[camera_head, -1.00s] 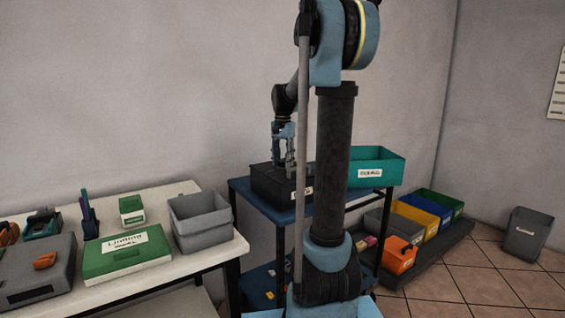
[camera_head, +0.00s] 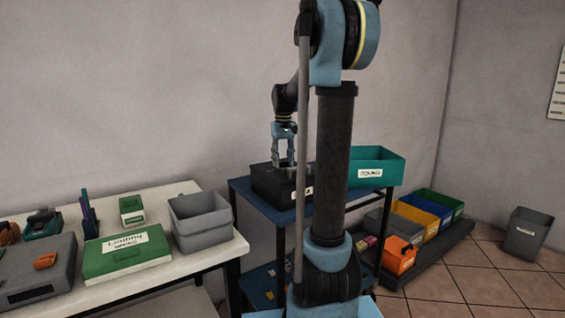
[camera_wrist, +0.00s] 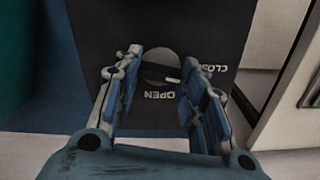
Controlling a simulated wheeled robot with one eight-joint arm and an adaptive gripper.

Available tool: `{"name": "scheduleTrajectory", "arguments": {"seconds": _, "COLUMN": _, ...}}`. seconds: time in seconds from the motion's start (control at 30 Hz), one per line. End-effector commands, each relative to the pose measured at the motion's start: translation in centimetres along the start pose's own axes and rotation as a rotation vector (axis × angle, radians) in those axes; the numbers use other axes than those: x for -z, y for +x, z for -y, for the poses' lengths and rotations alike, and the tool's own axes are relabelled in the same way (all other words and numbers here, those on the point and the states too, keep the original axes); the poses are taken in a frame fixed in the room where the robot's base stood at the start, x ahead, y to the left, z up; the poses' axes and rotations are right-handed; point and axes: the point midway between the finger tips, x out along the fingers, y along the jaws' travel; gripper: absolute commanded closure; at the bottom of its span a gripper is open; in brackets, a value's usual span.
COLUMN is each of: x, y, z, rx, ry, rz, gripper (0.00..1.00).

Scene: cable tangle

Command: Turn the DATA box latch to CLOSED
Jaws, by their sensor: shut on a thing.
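The black box (camera_head: 268,186) sits on the blue-topped stand; its front label is partly hidden by my arm, so I cannot read DATA on it. In the wrist view, the box top (camera_wrist: 112,32) carries a round dark latch (camera_wrist: 158,62), with OPEN printed below it and CLOSED to its right, partly covered by a finger. A pale mark on the latch's lower right lies between the two words. My gripper (camera_wrist: 160,84) has one finger on each side of the latch and is shut on it. In the head view, my gripper (camera_head: 283,165) points down over the box.
A teal bin (camera_head: 385,178) stands right of the black box. The white table (camera_head: 215,252) at left holds a grey bin (camera_head: 200,232), a green box (camera_head: 110,262) and a grey case (camera_head: 50,285).

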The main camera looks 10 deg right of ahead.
Motion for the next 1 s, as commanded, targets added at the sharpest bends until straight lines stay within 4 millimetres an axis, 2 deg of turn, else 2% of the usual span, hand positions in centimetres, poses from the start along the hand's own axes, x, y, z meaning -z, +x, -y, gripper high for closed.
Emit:
{"name": "scheduleTrajectory", "arguments": {"seconds": 0.4, "x": 0.1, "y": -0.04, "z": -0.06, "rx": -0.001, "ry": -0.2, "rz": -0.002, "gripper": 0.86}}
{"name": "scheduleTrajectory", "arguments": {"seconds": 0.97, "x": 0.08, "y": -0.03, "z": -0.07, "rx": -0.002, "ry": -0.231, "rz": -0.001, "gripper": 0.86}}
{"name": "scheduleTrajectory", "arguments": {"seconds": 1.0, "x": 0.08, "y": -0.03, "z": -0.07, "rx": -0.002, "ry": -0.231, "rz": -0.001, "gripper": 0.6}}
